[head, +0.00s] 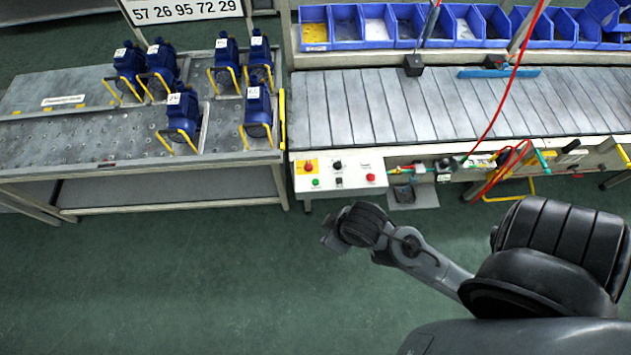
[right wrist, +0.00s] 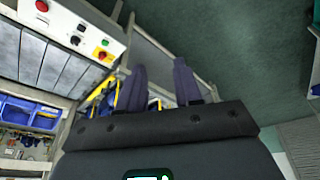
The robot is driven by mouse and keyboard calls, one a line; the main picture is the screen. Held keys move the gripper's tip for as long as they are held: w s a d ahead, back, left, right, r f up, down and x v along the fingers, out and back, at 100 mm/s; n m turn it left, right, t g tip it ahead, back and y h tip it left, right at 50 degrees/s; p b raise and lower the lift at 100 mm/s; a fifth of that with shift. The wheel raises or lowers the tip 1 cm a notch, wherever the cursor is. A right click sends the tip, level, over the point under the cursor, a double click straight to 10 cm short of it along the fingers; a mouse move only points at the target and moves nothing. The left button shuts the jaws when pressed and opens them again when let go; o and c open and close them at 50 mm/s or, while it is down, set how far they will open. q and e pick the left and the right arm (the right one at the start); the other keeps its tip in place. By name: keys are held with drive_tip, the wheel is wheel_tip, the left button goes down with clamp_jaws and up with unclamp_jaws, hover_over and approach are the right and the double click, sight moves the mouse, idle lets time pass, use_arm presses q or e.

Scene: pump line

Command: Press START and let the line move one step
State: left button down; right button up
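The control panel (head: 338,177) is a white box on the front left end of the conveyor (head: 420,108). It carries a green button (head: 315,182), a red button (head: 371,178), a red knob on a yellow plate (head: 308,167) and dark switches; any lettering is too small to read. The conveyor's slatted top is bare of pumps. My right gripper points into the free space in front of the panel, apart from it. In the right wrist view its two fingers (right wrist: 160,66) are spread and empty, with the panel (right wrist: 70,32) at upper left. My left gripper is out of view.
Several blue pumps (head: 182,118) with yellow handles stand on the grey table (head: 60,145) left of the conveyor. Blue bins (head: 346,25) line the back. A red hose (head: 502,100) hangs over the conveyor. The green floor (head: 150,280) in front is clear.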

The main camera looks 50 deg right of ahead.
clamp_jaws()
idle(1.4)
